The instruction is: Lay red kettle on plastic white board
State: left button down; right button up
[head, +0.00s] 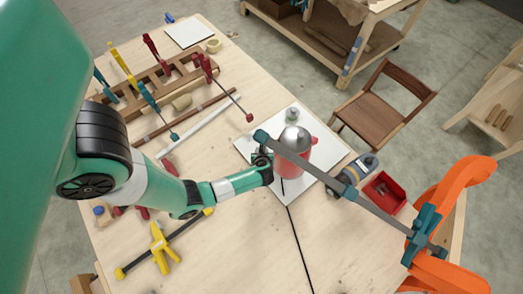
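The red kettle (291,164) with a silver top is upright over the white board (322,162) on the wooden table. I cannot tell whether its base touches the board. My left gripper (265,161) is at the kettle's left side, close against it. Its fingers are small, dark and partly hidden, so I cannot tell whether they are closed on the kettle. A long clamp bar (340,187) crosses in front of the kettle and hides part of it. My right gripper is not in view.
The clamp bar runs to an orange curved form (455,195) at the right. A small grey item (292,114) is on the board's back corner. A sander (357,170) and red tray (383,192) are to the right. Several clamps lie at the left. The front table is mostly bare.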

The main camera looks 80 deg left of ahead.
pick_arm(q)
jog(key=shift+w+f+b, duration=0.1)
jog(key=shift+f+b, duration=1.8)
jog(key=shift+f, duration=0.95)
jog(key=c, duration=0.8)
grip_release()
jog(key=shift+a, duration=0.1)
jog(key=shift+o, duration=1)
jog(key=shift+f, duration=0.1)
